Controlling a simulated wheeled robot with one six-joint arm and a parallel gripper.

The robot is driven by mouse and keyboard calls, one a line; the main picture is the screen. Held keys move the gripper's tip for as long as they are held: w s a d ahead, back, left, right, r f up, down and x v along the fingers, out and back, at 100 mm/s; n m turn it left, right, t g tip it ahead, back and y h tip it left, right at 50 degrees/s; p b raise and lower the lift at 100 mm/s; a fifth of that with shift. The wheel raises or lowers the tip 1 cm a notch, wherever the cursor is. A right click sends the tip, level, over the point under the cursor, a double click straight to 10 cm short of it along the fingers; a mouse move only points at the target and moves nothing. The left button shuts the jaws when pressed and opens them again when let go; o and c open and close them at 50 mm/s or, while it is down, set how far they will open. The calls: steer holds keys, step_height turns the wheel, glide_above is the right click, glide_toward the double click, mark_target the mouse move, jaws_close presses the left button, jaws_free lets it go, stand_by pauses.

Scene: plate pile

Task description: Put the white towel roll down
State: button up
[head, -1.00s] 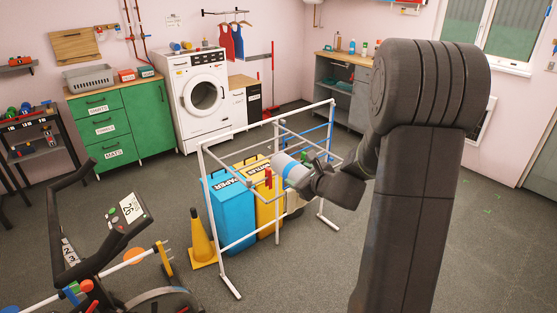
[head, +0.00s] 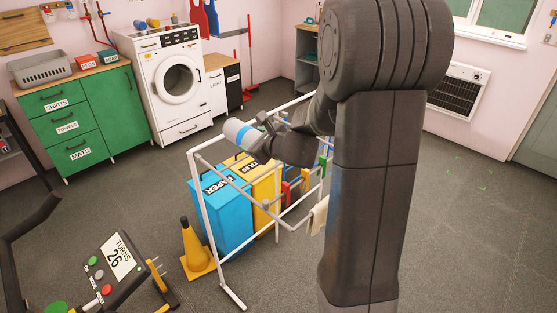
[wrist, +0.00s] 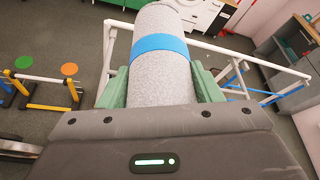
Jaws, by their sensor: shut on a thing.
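The white towel roll (wrist: 160,82), with a blue band around it, fills the middle of the wrist view between two green finger pads. My gripper (wrist: 158,88) is shut on it. In the head view the roll (head: 238,131) sticks out to the left from my gripper (head: 268,140). It is held in the air, over or in front of the white drying rack; I cannot tell its exact height.
The white rack (head: 208,217) stands around a blue bin (head: 216,212) and a yellow bin (head: 266,188). Behind are a white washer (head: 172,85) and green drawers (head: 75,115). Open floor (head: 470,220) lies right.

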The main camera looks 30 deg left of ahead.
step_height(320, 180, down, 10)
steer(key=b, duration=0.1)
steer(key=shift+r, duration=0.2)
steer(key=shift+d+f, duration=0.1)
steer(key=o, duration=1.2)
steer(key=shift+c, duration=0.2)
steer(key=shift+d, duration=0.1)
steer(key=b+v, duration=0.1)
steer(key=v, duration=1.1)
